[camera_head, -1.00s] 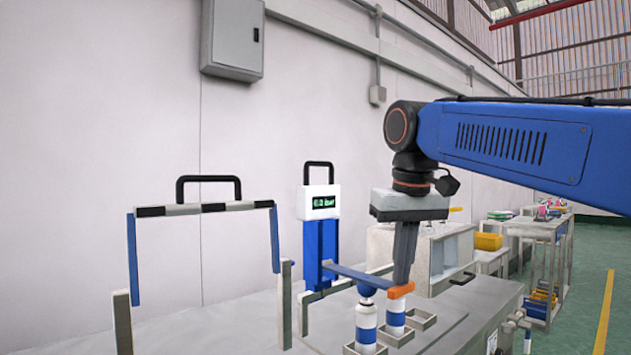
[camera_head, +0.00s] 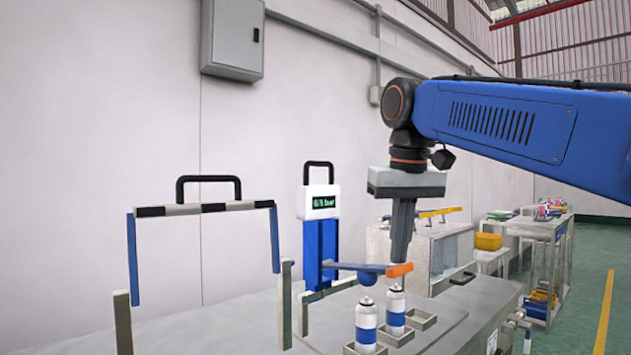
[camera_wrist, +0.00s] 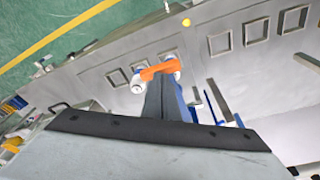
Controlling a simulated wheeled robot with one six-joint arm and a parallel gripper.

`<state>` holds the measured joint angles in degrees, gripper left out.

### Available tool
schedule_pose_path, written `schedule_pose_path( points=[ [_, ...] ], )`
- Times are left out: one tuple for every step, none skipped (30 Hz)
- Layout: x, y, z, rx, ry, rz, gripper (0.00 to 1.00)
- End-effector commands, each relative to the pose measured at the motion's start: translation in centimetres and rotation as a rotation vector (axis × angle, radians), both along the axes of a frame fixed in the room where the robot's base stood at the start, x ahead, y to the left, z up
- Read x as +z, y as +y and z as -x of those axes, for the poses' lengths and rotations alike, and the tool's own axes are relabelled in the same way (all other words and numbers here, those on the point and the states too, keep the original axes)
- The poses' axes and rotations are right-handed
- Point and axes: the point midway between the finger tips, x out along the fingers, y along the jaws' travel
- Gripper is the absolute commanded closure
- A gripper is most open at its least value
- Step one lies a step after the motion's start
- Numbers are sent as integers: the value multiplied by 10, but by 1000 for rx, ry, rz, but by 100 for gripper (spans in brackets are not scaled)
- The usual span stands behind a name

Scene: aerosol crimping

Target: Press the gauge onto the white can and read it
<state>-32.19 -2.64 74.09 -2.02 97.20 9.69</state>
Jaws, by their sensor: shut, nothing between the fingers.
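The gauge (camera_head: 320,202) is a white box with a dark display on a blue post; its digits are too blurred to read surely. Its blue lever (camera_head: 345,266) ends in an orange tip (camera_head: 400,270), also in the wrist view (camera_wrist: 160,70). A blue round head (camera_head: 367,279) hangs under the lever, just above the front can (camera_head: 366,322), white with a blue band. A similar can (camera_head: 395,310) stands behind it. Both are upright in square holders. My gripper (camera_head: 400,257) is shut and empty, its fingertips at the orange tip; I cannot tell whether they touch.
A frame with a striped bar (camera_head: 205,208) and black handle stands at left. Empty square holders (camera_wrist: 255,32) show in the wrist view. A grey bench cabinet (camera_head: 430,255) and a yellow bin (camera_head: 488,241) stand beyond. The bench surface (camera_head: 230,325) between frame and cans is mostly bare.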

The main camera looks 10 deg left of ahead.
Motion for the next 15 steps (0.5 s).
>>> schedule_pose_path(
  points=[
    [6, 1, -1, 0, 0, 0, 100],
    [9, 2, -2, 0, 0, 0, 100],
    [14, 2, -2, 0, 0, 0, 100],
    [17, 3, -2, 0, 0, 0, 100],
    [21, 3, -2, 0, 0, 0, 100],
    [26, 4, -3, 0, -1, 0, 100],
    [30, 4, -3, 0, -1, 0, 100],
    [33, 4, -4, 0, 0, 0, 100],
    [38, 5, -4, 0, -1, 0, 100],
    [41, 6, -5, 0, 0, 0, 100],
    [45, 6, -5, 0, 0, 0, 100],
    [50, 6, -5, 0, 0, 0, 100],
    [54, 7, -5, 0, -1, 0, 100],
    [57, 7, -6, 0, 0, 0, 100],
    [62, 8, -7, 0, -1, 0, 100]
  ],
)
